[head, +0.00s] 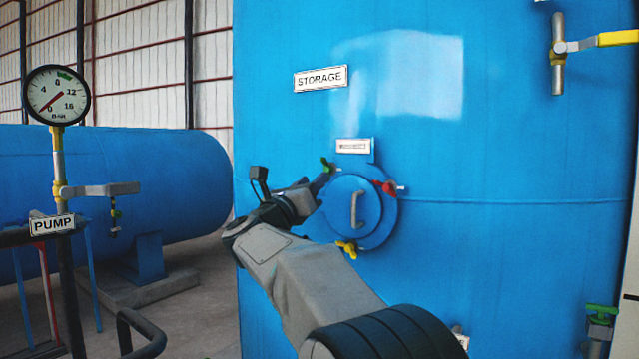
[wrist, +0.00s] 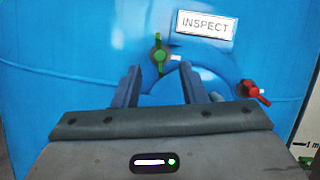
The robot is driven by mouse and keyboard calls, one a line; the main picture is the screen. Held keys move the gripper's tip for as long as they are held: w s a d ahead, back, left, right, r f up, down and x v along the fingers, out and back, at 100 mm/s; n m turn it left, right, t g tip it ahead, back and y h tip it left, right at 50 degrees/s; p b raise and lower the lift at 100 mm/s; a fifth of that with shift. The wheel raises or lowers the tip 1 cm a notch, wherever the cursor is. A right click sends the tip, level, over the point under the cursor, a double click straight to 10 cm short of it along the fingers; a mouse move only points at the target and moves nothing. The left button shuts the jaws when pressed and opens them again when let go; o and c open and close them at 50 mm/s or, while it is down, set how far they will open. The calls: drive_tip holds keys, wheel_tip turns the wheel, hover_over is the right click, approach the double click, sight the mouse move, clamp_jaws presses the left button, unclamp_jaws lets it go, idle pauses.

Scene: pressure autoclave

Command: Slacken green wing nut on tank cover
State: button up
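The green wing nut (head: 327,164) is at the upper left of the round blue tank cover (head: 338,222) in the head view. In the wrist view the green wing nut (wrist: 158,54) stands upright on a pale stud, with its wings roughly vertical. My gripper (head: 317,183) is close to the cover's upper left edge. In the wrist view my gripper (wrist: 160,78) is open, its two fingers apart with nothing between them. The nut appears beyond the fingertips, in line with the gap; I see no contact.
A red wing nut (head: 386,187) is at the cover's upper right and a yellow one (head: 347,248) at its bottom. The cover has a grey handle (head: 355,208). An INSPECT plate (wrist: 205,25) is above. A gauge post (head: 58,150) stands left of my arm.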

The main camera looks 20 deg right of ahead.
drive_tip(key=b+v, duration=0.2)
drive_tip(key=v, duration=0.5)
drive_tip(key=shift+s+a+f, duration=0.2)
drive_tip(key=shift+s, duration=0.05)
